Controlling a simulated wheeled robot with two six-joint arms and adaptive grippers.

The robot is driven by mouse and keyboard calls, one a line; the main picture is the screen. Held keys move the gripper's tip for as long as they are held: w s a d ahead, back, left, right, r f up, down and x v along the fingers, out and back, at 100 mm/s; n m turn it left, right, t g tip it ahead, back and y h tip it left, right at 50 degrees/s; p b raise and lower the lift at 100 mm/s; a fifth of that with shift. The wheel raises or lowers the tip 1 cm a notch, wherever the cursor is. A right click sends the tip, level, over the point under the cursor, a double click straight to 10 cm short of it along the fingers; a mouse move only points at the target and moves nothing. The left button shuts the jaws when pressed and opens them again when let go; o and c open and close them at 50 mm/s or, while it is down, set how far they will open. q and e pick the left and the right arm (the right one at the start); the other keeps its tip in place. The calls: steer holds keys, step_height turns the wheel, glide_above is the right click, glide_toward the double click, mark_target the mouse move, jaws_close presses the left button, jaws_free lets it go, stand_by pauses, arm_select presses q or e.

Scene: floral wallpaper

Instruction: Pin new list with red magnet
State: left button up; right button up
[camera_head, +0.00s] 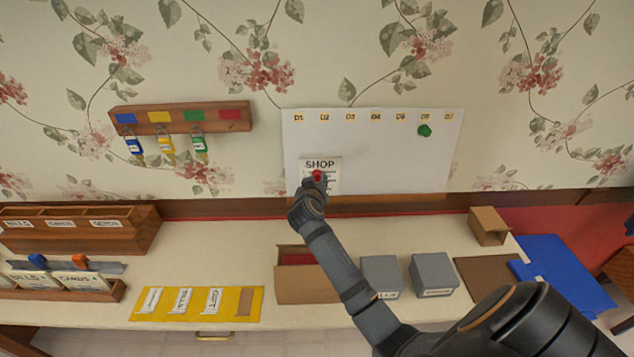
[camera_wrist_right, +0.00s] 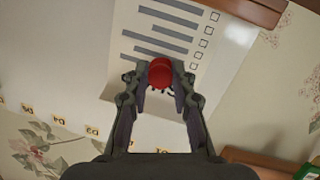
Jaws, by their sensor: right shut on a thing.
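The list, a white paper headed SHOP (camera_head: 320,163), is against the lower left of the white board (camera_head: 380,150). Its grey lines and checkboxes show in the right wrist view (camera_wrist_right: 168,43). My right gripper (camera_head: 316,182) is at the list and shut on the red magnet (camera_wrist_right: 160,71). The magnet also shows in the head view (camera_head: 318,174), over the middle of the paper. In the right wrist view it overlaps the list's heading end. I cannot tell whether the magnet touches the paper. My left gripper is not in view.
A green magnet (camera_head: 425,130) is on the board's upper right. A wooden key rack (camera_head: 182,116) hangs left of the board. On the counter below are a cardboard box (camera_head: 305,287), grey boxes (camera_head: 381,275), a yellow mat (camera_head: 256,292) and a wooden sorter (camera_head: 75,238).

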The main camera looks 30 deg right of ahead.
steer(key=shift+w+d+f, duration=0.1)
steer(key=shift+w+d, duration=0.05)
steer(key=shift+w, duration=0.1)
jaws_close()
stand_by(0.5)
stand_by(0.5)
steer(key=o, duration=1)
jaws_free()
steer(key=shift+o, duration=0.2)
steer(key=o, duration=0.5)
steer(key=shift+o, duration=0.2)
